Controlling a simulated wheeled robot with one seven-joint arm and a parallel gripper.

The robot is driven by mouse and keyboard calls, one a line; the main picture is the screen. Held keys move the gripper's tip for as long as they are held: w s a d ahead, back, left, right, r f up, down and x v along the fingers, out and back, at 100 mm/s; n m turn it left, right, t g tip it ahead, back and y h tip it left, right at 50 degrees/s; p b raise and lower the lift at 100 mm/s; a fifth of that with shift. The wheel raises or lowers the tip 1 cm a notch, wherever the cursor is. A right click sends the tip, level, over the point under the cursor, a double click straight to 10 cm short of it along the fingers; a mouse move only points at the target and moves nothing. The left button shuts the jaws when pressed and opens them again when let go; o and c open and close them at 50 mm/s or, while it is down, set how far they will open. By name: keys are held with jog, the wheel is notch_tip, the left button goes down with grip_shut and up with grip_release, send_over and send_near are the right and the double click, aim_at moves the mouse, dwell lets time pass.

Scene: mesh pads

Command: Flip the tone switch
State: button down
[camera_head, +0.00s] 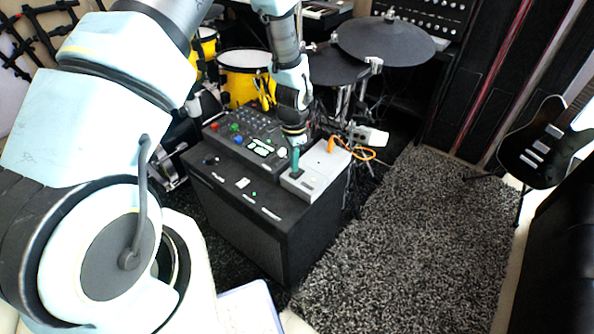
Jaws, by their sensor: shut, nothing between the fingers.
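A light grey box (322,172) sits on the right part of the top of a black speaker cabinet, with an orange cable plugged into its far end. My gripper (295,158) is over the left side of this box, pointing down. It is shut with nothing between its fingers. A narrow teal-green upright piece shows at its tip; I cannot tell whether it is the fingers or a part standing on the box. The tone switch is too small or hidden to make out, and so is any contact with it.
A dark mixer (245,135) with coloured knobs lies left of the grey box on the cabinet (250,225). Yellow drums (240,78) and black cymbal pads (385,40) stand behind. A guitar (540,155) is at right. The grey rug (420,250) is clear.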

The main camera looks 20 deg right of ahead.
aim_at(294, 174)
jog(key=shift+f+b, duration=0.65)
jog(key=shift+f, duration=0.35)
dwell(0.6)
jog(key=shift+r, duration=0.15)
jog(key=shift+r+p, duration=2.65)
jog(key=shift+r, duration=0.8)
jog(key=w+a+r+n+t+p, duration=0.15)
jog(key=a+r+n+p, duration=0.25)
jog(key=a+r+n, duration=1.35)
jog(key=s+a+r+p, duration=0.1)
jog(key=s+a+r, duration=0.1)
jog(key=a+r, duration=0.4)
jog(key=s+a+r, duration=0.3)
jog(key=a+r, duration=0.3)
jog(key=r, duration=0.2)
jog(key=shift+s+a+p, duration=0.25)
jog(key=shift+a+p, duration=0.1)
jog(key=shift+m, duration=0.25)
